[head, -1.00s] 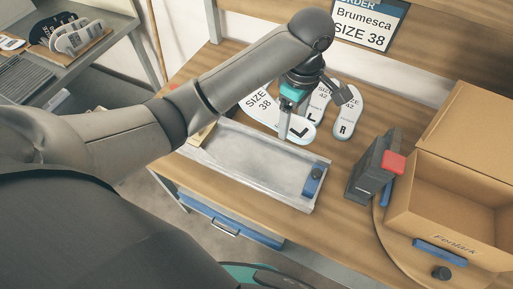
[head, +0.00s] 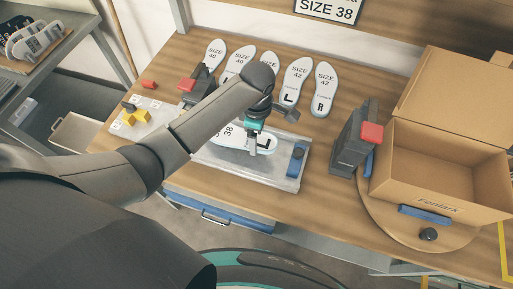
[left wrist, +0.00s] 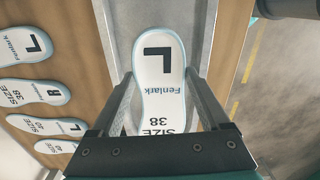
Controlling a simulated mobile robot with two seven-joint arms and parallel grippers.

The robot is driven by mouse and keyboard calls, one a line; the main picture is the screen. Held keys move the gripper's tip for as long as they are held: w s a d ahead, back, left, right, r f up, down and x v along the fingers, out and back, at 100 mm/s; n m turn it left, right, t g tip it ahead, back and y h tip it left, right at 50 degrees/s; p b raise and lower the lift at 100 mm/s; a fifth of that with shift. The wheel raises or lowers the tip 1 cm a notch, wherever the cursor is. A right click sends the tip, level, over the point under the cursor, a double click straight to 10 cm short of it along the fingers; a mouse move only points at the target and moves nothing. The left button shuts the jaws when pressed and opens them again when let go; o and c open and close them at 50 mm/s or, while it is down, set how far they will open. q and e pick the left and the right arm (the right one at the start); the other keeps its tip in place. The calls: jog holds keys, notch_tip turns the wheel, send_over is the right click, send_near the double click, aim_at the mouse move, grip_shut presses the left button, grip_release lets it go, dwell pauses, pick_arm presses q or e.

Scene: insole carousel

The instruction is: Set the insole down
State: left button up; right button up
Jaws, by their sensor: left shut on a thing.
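A white size 38 insole marked L (head: 266,144) is held in my left gripper (head: 252,146) over the metal tray (head: 226,161). In the left wrist view the insole (left wrist: 165,60) lies between the two fingers of the gripper (left wrist: 160,92), sole print facing up. It lines up lengthwise with the tray (left wrist: 119,25). I cannot tell if it touches the tray floor. My right gripper is not in view.
Several insoles, including a size 42 R (head: 325,90), lie in a row behind the tray. A blue clamp (head: 296,158) sits at the tray's right end. A dark device with a red top (head: 356,145) and an open cardboard box (head: 440,175) stand to the right.

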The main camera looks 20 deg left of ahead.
pick_arm(q)
jog(key=shift+f+b, duration=0.65)
jog(key=shift+f, duration=2.55)
jog(key=shift+f, duration=0.1)
jog(key=o, duration=1.2)
notch_tip(320, 180, up, 12)
jog(key=p, duration=0.2)
jog(key=shift+p, duration=0.3)
